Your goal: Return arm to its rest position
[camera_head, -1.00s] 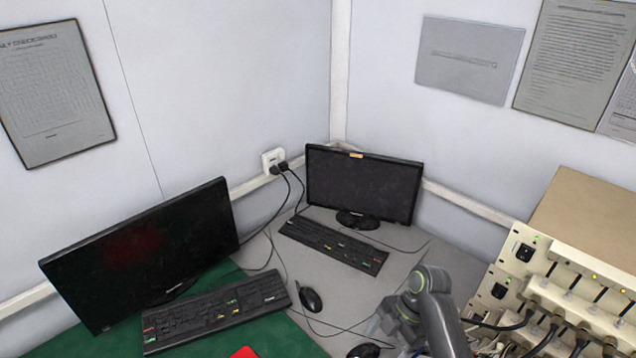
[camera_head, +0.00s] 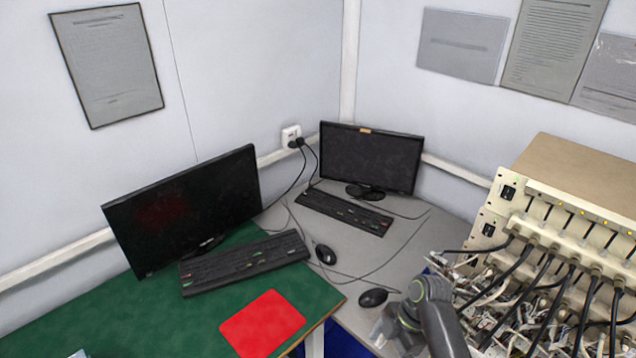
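One of my arms, dark grey with green rings, shows at the bottom right, in front of the grey desk (camera_head: 405,240). It appears to be my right arm, bent at a joint. A pale grey part at its end, likely my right gripper (camera_head: 388,328), hangs low by the desk's front edge. Its fingers are too unclear to tell open from shut, and I see nothing clearly held. My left arm and gripper are out of view.
A beige cell tester (camera_head: 545,178) with many cables stands close at the right. Two monitors, (camera_head: 185,208) and (camera_head: 372,157), keyboards and mice stand on the desks.

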